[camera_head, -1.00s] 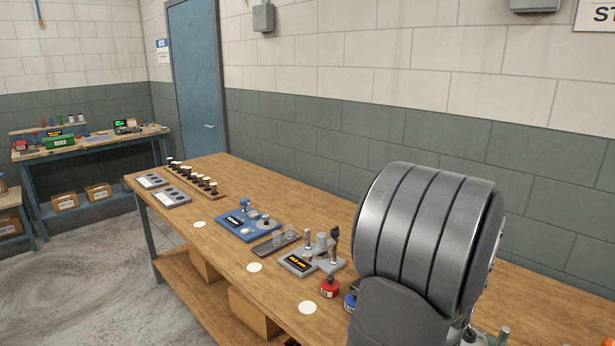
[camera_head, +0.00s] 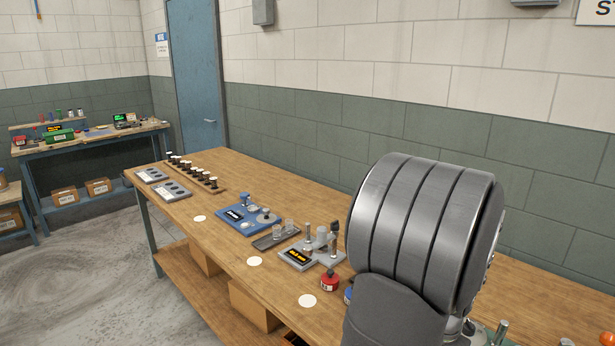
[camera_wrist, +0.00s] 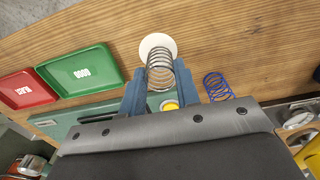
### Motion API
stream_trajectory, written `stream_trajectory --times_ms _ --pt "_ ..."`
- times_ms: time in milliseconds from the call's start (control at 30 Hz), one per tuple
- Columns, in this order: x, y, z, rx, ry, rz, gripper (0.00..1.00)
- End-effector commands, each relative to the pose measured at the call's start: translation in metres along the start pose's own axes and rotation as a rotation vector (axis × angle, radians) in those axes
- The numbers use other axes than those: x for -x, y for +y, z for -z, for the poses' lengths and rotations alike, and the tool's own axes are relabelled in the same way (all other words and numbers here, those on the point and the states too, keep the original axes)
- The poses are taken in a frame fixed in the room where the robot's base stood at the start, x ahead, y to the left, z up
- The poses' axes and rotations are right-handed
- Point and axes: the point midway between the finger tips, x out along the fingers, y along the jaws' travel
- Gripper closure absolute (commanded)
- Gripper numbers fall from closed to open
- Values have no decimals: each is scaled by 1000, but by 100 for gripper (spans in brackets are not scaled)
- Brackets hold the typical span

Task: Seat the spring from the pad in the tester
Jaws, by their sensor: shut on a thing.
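My gripper (camera_wrist: 160,88) shows in the wrist view with its blue fingers shut on a silver coil spring (camera_wrist: 160,70). The spring's far end overlaps a round white pad (camera_wrist: 157,44) on the bench; I cannot tell whether it touches the pad. A blue spring (camera_wrist: 217,88) is just right of the gripper. In the head view my gripper and the held spring are hidden behind my large grey arm.
A green tray (camera_wrist: 84,72) and a red tray (camera_wrist: 25,90) lie left of the gripper. A blue fixture (camera_head: 245,219), a dark tray (camera_head: 275,238) and a red container (camera_head: 329,282) are on the bench. Bare wood surrounds the white discs at the bench's front.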

Motion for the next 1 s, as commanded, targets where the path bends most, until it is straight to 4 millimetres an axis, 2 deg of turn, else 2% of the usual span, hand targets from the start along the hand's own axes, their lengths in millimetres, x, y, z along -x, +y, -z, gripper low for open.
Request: stream_trajectory --times_ms 600,1000 --pt "24 0 0 0 0 0 83" --pt "25 0 0 0 0 0 83"
